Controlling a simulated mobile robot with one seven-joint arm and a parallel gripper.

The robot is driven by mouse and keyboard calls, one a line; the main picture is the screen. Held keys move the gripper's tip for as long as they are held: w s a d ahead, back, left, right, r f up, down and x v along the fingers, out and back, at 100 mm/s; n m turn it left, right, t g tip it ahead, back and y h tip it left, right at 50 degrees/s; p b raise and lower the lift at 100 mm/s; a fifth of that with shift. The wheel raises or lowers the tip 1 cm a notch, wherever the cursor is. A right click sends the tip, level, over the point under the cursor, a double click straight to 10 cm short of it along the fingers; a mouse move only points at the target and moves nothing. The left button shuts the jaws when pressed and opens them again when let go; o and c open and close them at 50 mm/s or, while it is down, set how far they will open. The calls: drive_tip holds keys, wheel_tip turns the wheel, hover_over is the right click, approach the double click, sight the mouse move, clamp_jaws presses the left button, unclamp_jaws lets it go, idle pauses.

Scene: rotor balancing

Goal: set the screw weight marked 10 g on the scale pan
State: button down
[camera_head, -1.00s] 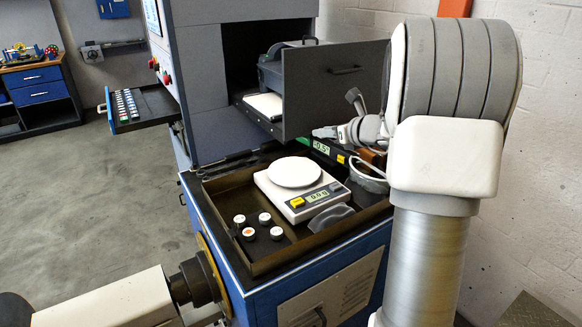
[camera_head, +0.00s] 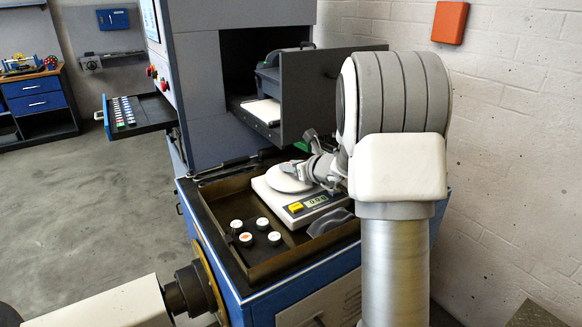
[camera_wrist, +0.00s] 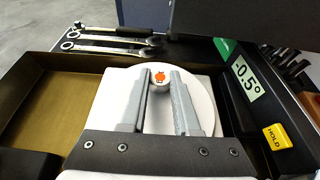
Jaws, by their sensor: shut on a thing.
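The held weight is hidden there, and the scale's display is too small to read surely.
Several white-topped weights (camera_head: 262,223) stand in the tray's front left. Wrenches (camera_wrist: 110,42) lie behind the tray.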

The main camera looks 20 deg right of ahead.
drive_tip(key=shift+f, duration=0.15)
drive_tip(key=c, duration=0.6)
unclamp_jaws()
drive_tip(key=shift+c, duration=0.2)
